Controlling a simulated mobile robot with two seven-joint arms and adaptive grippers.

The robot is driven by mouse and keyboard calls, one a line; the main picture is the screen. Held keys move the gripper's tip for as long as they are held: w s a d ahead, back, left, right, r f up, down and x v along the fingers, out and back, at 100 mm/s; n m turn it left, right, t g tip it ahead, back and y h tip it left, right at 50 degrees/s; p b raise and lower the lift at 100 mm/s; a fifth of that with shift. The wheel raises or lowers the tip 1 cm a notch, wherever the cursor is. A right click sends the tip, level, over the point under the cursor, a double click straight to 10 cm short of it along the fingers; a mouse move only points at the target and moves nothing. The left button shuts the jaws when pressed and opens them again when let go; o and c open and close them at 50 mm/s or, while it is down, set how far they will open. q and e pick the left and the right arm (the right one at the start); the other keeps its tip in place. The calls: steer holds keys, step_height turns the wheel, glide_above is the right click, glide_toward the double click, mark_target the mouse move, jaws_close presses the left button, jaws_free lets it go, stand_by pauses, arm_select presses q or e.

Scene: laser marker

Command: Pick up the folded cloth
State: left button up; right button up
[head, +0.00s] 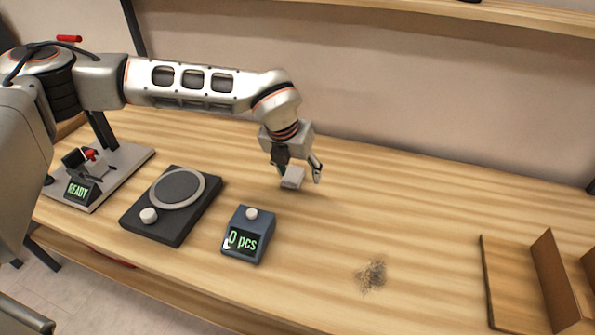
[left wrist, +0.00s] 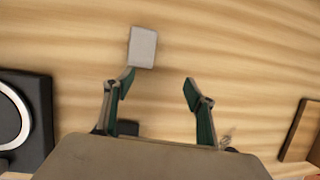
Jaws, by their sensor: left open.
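The folded cloth (head: 292,178) is a small light-grey, flat block on the wooden table in the head view. In the left wrist view the folded cloth (left wrist: 142,46) lies just beyond the tip of the left-hand finger, not between the fingers. My left gripper (head: 299,173) points down at the cloth from above, close to it. In the left wrist view the gripper (left wrist: 158,80) is open, its two fingers wide apart with nothing between them. I cannot tell whether a finger touches the cloth. My right gripper is not in view.
A counter box (head: 247,236) reading "0 pcs" and a black turntable device (head: 171,207) stand left of the cloth. A "READY" display (head: 81,191) is farther left. A dark wiry tangle (head: 372,275) lies front right. A wooden divider (head: 556,275) stands at right. The table between is clear.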

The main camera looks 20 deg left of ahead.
mark_target(293, 174)
arm_select(q)
steer(key=shift+w+a+r+t+y, duration=0.15)
steer(key=shift+w+a+r+y, duration=0.05)
steer(key=shift+w+a, duration=0.4)
steer(key=shift+w+a+r+t+y, duration=0.15)
steer(key=shift+w+a+r+y, duration=0.05)
steer(key=shift+w+a, duration=0.4)
steer(key=shift+x, duration=0.8)
steer(key=x, duration=0.2)
steer(key=b+x, duration=0.1)
steer(key=a+x, duration=0.1)
steer(key=x, duration=0.1)
steer(key=shift+w+f, duration=0.15)
steer(key=shift+f, duration=0.15)
steer(key=c, duration=1.1)
